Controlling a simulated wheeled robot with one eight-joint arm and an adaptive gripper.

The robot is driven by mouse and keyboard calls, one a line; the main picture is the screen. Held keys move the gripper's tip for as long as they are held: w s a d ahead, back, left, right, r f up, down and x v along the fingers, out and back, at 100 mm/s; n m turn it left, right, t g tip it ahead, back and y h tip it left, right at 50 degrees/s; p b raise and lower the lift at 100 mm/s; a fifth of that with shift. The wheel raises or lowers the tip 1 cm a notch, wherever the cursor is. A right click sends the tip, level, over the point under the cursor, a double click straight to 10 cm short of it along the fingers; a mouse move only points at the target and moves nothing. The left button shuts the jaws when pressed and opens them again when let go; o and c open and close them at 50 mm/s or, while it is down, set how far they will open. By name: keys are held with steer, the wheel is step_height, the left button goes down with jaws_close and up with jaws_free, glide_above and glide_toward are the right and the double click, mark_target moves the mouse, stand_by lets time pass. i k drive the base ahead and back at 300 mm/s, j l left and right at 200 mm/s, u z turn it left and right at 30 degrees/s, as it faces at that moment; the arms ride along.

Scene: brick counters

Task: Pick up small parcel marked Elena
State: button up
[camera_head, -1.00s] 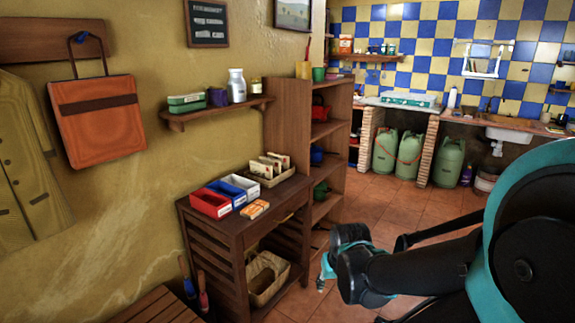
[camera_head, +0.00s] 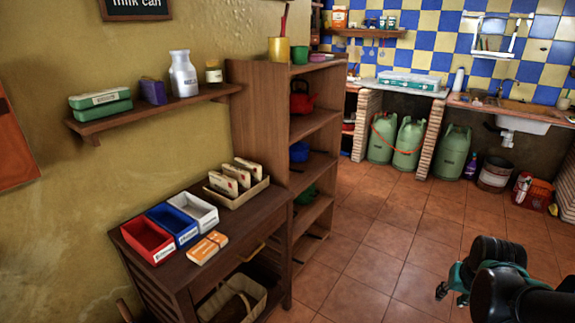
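Small parcels (camera_head: 223,182) with pale labels stand upright in a shallow tray (camera_head: 252,191) at the back of the dark wooden cabinet (camera_head: 185,279). An orange and white packet (camera_head: 208,247) lies flat on the cabinet top, in front of the open boxes. The writing on all of these is too small to read, so I cannot tell which is marked Elena. Part of my gripper (camera_head: 446,288) shows at the lower right, over the tiled floor, well away from the cabinet. Its fingers are too small and partly hidden to tell whether they are open.
Red (camera_head: 147,241), blue (camera_head: 173,224) and white (camera_head: 197,209) open boxes stand in a row on the cabinet. A wall shelf (camera_head: 155,108) hangs above. A tall shelf unit (camera_head: 262,120) stands right of the cabinet. The tiled floor (camera_head: 400,240) is clear between it and me.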

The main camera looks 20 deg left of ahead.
mark_target(242, 177)
steer(key=i+l+u, duration=0.1)
steer(key=i, duration=0.6)
steer(key=i+u, duration=0.15)
steer(key=u, duration=0.25)
steer(key=i+l+u, duration=0.1)
steer(key=u, duration=0.3)
steer(key=i+l+u, duration=0.15)
steer(key=u, duration=0.25)
